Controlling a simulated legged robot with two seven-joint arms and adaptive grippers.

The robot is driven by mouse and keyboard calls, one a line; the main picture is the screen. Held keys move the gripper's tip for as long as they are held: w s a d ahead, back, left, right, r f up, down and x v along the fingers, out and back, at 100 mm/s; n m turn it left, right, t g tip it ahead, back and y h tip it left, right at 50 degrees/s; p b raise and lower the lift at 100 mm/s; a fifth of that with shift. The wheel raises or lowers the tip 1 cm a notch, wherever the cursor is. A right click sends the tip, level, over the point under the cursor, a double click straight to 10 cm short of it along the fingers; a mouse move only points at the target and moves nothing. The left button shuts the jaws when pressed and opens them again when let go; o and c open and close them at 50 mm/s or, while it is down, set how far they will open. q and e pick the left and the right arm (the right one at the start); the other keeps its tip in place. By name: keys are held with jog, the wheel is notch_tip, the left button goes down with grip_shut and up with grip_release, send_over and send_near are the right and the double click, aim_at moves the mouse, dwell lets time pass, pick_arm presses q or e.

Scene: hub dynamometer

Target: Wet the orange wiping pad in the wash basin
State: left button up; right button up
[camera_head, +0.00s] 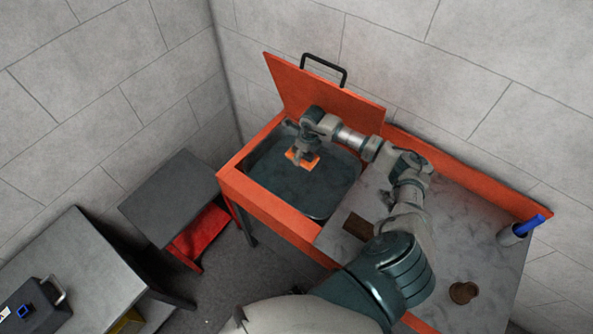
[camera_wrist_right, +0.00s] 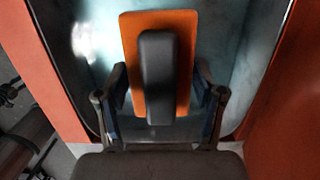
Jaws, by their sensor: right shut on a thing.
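The orange wiping pad (camera_head: 311,162) is a flat rectangle over the wash basin (camera_head: 330,200). In the right wrist view the pad (camera_wrist_right: 132,40) carries a dark grey grip block (camera_wrist_right: 158,75) on its upper face. My right gripper (camera_head: 301,157) is shut on the pad, with one finger at each side. The wash basin, a dark sunken tub in an orange cabinet, lies below it. I cannot tell whether the pad touches the water. My left gripper is not in view.
An orange lid (camera_head: 325,92) with a black handle stands open behind the basin. A dark side table (camera_head: 170,195) stands left.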

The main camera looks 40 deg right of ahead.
jog(key=shift+d+f, duration=0.25)
jog(key=shift+d, duration=0.3)
jog(key=shift+a+r, duration=0.35)
jog(key=shift+a, duration=0.35)
jog(key=shift+a+r, duration=0.1)
jog(key=shift+r, duration=0.15)
jog(key=r+p, duration=0.2)
jog(key=shift+d+r, duration=0.2)
jog(key=shift+r, duration=0.15)
jog(key=shift+d+r, duration=0.2)
jog(key=shift+r, duration=0.05)
jog(key=shift+d+f, duration=0.1)
jog(key=shift+d, duration=0.2)
jog(key=shift+a, duration=0.3)
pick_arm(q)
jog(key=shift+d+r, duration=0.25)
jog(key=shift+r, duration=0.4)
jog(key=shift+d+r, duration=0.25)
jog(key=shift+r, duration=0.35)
pick_arm(e)
jog(key=shift+a, duration=0.25)
